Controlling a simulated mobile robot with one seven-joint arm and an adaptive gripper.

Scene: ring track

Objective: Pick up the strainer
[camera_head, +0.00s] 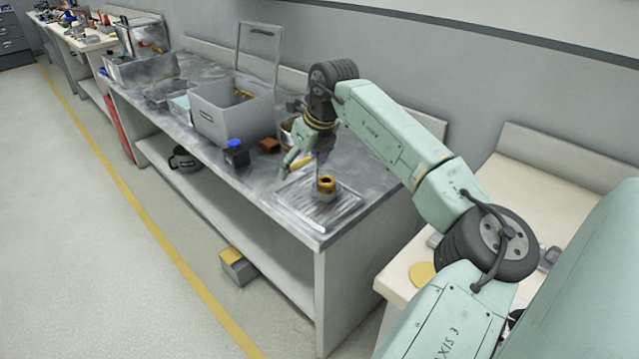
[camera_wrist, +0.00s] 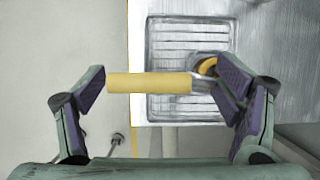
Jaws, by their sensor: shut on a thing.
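My gripper (camera_wrist: 160,84) is shut on a yellow cylinder (camera_wrist: 148,83), holding it lengthwise between its two fingers. The cylinder is plain and may be the strainer; I cannot tell for sure. In the head view the cylinder (camera_head: 302,162) shows beside my gripper (camera_head: 300,158), above the metal bench near its front edge. A brass-coloured ring-topped part (camera_head: 325,186) stands upright on the ribbed drain tray (camera_head: 345,212). In the wrist view this part (camera_wrist: 207,66) lies partly behind the right finger.
A grey open bin (camera_head: 222,118) with a raised lid stands on the bench (camera_head: 240,185). A blue-capped dark bottle (camera_head: 235,155) and a brown block (camera_head: 270,146) sit close to it. A grey-and-yellow box (camera_head: 236,268) lies on the floor. The aisle floor at left is clear.

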